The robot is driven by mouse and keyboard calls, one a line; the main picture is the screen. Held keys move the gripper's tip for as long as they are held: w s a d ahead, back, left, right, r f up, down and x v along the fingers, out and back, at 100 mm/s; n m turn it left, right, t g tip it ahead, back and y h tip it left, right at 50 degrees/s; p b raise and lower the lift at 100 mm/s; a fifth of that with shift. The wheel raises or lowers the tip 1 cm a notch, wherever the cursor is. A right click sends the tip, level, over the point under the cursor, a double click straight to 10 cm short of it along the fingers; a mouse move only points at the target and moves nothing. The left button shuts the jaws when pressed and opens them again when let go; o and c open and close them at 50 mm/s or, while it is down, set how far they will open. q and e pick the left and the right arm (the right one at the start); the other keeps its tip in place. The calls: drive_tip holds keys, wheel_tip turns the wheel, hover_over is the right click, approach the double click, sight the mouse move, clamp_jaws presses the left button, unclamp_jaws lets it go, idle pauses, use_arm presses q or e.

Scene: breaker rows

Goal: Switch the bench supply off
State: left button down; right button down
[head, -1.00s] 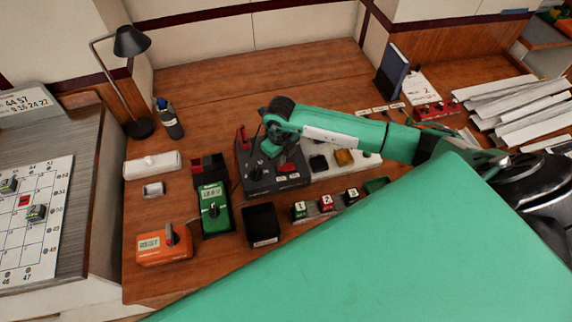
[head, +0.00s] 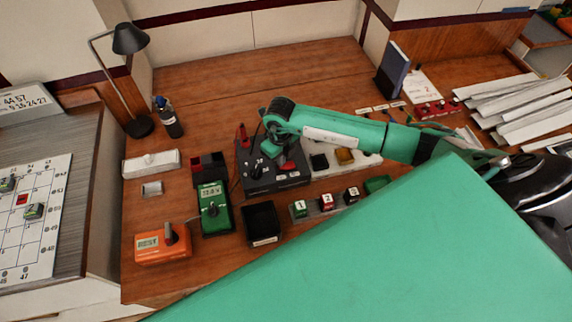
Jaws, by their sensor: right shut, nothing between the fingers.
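A dark grey control box (head: 278,186) stands in the middle of the bench. It has a black lever or knob, a red control (head: 290,166) and small labels at its front edge; I cannot read them, so I cannot tell for sure that it is the bench supply. My right arm reaches in from the right, and my right gripper (head: 271,149) points down over the back of this box, shut and empty. It hides part of the box top; I cannot tell whether it touches a control. My left gripper is not in view.
A green meter (head: 214,209), an orange device (head: 163,246) and a black tray (head: 262,224) stand in front and left. A white power strip (head: 335,166) is to the right, numbered blocks (head: 327,202) nearer. A lamp (head: 131,40) stands behind left. Bare wood lies at the back.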

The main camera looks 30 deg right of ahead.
drive_tip(key=shift+f+b, duration=0.4)
drive_tip(key=shift+f, duration=0.2)
drive_tip(key=shift+r, duration=0.15)
drive_tip(key=shift+r+p, duration=2.1)
drive_tip(key=shift+r, duration=1.35)
drive_tip(key=shift+s+f, duration=0.1)
